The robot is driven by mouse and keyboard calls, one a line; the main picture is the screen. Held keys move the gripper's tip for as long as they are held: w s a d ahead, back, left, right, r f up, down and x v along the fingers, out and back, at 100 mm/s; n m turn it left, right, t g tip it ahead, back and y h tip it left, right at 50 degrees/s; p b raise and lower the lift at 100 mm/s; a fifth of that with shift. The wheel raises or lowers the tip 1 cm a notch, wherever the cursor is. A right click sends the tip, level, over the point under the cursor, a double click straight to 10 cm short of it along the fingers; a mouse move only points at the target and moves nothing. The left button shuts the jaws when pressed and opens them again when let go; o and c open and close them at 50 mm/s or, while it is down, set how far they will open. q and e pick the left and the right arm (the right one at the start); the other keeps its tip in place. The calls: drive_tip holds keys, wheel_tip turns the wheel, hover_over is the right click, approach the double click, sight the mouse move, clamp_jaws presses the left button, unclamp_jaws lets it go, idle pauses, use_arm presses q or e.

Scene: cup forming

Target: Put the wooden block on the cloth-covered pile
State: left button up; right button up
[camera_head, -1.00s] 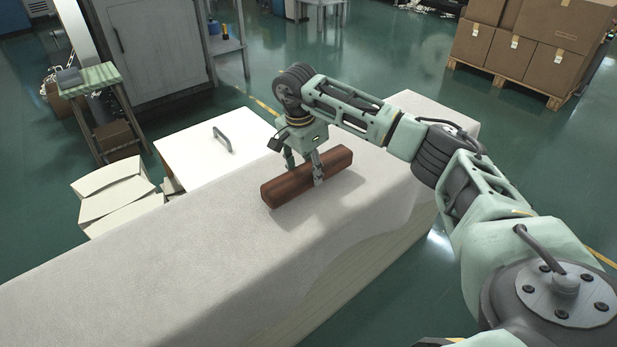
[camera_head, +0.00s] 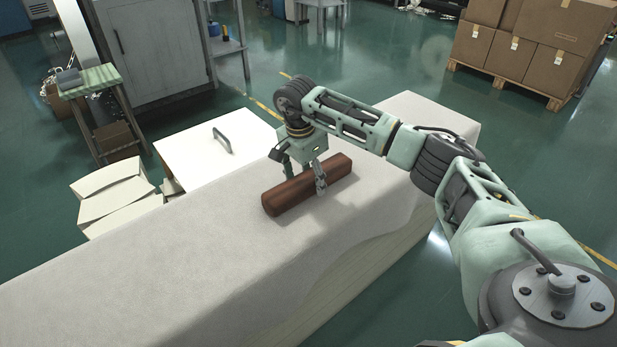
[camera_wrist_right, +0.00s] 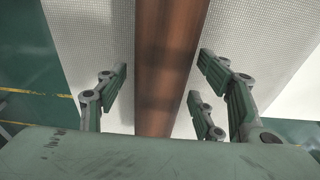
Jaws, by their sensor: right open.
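The wooden block (camera_head: 293,195), a long reddish-brown bar with rounded edges, lies on the cloth-covered pile (camera_head: 200,250). In the right wrist view the block (camera_wrist_right: 170,60) runs up the middle of the picture over the pale woven cloth (camera_wrist_right: 90,40). My right gripper (camera_head: 302,182) is low over the block, its fingers on either side of it. In the wrist view the right gripper (camera_wrist_right: 165,95) is open, with gaps between the fingers and the block. My left gripper is not in view.
A white box with a grey handle (camera_head: 215,148) stands beyond the pile, with stacked white sheets (camera_head: 115,195) to its left. A small shelf stand (camera_head: 100,110) and grey cabinet (camera_head: 150,45) are behind. Cartons on a pallet (camera_head: 530,45) stand far right. The near cloth is bare.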

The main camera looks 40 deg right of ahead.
sight(303, 178)
drive_tip(key=shift+r, duration=0.3)
use_arm(q)
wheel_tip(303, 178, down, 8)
drive_tip(key=p, duration=0.2)
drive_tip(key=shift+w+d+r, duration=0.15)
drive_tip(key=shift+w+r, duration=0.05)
use_arm(e)
wheel_tip(303, 178, up, 12)
drive_tip(key=a, duration=0.1)
drive_tip(key=shift+a+f, duration=0.2)
drive_tip(key=shift+a, duration=0.15)
